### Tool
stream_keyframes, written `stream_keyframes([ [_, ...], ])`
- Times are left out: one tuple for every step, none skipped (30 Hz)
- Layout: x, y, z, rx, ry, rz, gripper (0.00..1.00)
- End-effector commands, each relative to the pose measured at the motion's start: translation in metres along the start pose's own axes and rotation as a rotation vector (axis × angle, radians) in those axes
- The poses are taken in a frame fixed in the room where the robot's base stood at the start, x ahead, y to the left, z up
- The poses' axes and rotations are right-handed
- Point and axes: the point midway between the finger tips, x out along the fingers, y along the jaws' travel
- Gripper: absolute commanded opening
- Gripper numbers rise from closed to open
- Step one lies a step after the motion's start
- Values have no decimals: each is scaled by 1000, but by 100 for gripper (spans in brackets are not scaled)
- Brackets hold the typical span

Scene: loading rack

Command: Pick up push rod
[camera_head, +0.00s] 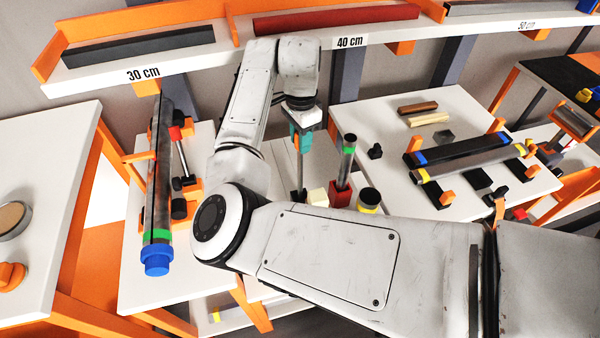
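My gripper (301,143) points down near the middle of the view, with its teal fingers close together. A thin grey upright rod (300,174), which looks like the push rod, stands directly below the fingers. Its top meets the fingertips in the picture, and its dark lower end is beside a pale yellow block (318,197). I cannot tell whether the fingers grip it or only line up with it.
A dark tube with a green band (348,160) stands in a red block just right of my gripper. A yellow-banded black cylinder (369,201) is near it. The right table (385,120) carries tubes and small blocks. A labelled shelf (225,57) runs behind.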

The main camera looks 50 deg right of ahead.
Motion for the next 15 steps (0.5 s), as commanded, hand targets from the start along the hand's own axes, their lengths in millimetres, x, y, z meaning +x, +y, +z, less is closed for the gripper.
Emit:
stream_keyframes([
  [0,0,0,0,0,0,25],
  [0,0,0,0,0,0,22],
  [0,0,0,0,0,0,18],
  [0,0,0,0,0,0,15],
  [0,0,0,0,0,0,13],
  [0,0,0,0,0,0,9],
  [0,0,0,0,0,0,6],
  [0,0,0,0,0,0,3],
  [0,0,0,0,0,0,0],
  [0,0,0,0,0,0,0],
  [0,0,0,0,0,0,0],
  [0,0,0,0,0,0,0],
  [0,0,0,0,0,0,0],
  [0,0,0,0,0,0,0],
  [0,0,0,0,0,0,0],
])
